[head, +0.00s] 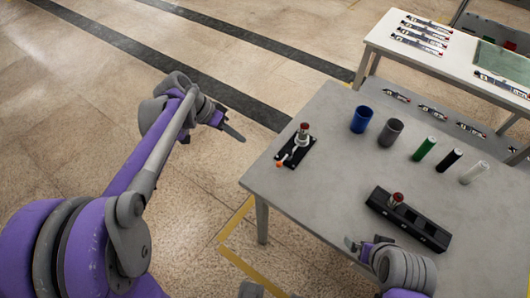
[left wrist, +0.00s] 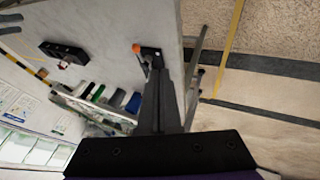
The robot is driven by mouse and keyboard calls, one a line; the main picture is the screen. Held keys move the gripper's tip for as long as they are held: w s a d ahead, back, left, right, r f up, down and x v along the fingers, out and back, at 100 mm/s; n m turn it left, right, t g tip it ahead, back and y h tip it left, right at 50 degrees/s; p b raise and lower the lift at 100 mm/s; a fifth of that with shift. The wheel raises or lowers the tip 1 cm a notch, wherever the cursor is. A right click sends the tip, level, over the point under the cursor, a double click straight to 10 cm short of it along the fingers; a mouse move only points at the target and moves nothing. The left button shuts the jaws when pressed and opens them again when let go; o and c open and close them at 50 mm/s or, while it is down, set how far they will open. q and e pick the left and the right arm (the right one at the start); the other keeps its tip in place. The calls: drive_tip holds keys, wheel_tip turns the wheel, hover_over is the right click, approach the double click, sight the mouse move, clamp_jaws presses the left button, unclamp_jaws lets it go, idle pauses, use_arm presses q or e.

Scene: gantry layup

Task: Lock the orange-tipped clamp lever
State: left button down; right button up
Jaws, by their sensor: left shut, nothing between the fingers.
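The clamp has a small black base plate (head: 306,153) on the left part of the grey table (head: 330,190). A post with a reddish-brown top (head: 303,128) stands on it. Its lever ends in an orange tip (head: 280,164) at the plate's near-left end. The orange tip (left wrist: 136,48) also shows in the left wrist view, left of my fingers, which partly cover the clamp. My left gripper (head: 236,134) is shut and empty, left of the clamp and apart from it, beyond the table edge. My right gripper (head: 356,246) is at the table's front edge; its opening is unclear.
A blue cup (head: 361,119), a grey cup (head: 390,132) and green (head: 424,148), black (head: 449,160) and white (head: 473,172) cylinders stand behind. A black block (head: 420,228) with a reddish-brown-topped piece lies near my right gripper. Floor left of the table is clear.

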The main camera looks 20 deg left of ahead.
use_arm(q)
drive_tip(key=shift+s+d, duration=0.1)
drive_tip(key=shift+d, duration=0.05)
drive_tip(key=x, duration=1)
drive_tip(key=shift+d+f+b, duration=0.2)
drive_tip(key=shift+b, duration=0.1)
drive_tip(key=shift+s+d, duration=0.15)
drive_tip(key=shift+d, duration=0.4)
drive_tip(key=shift+s+d, duration=0.2)
drive_tip(key=shift+d, duration=0.4)
drive_tip(key=shift+s+d+f, duration=0.1)
drive_tip(key=shift+s+d, duration=0.05)
drive_tip(key=shift+d, duration=0.35)
drive_tip(key=shift+d, duration=0.1)
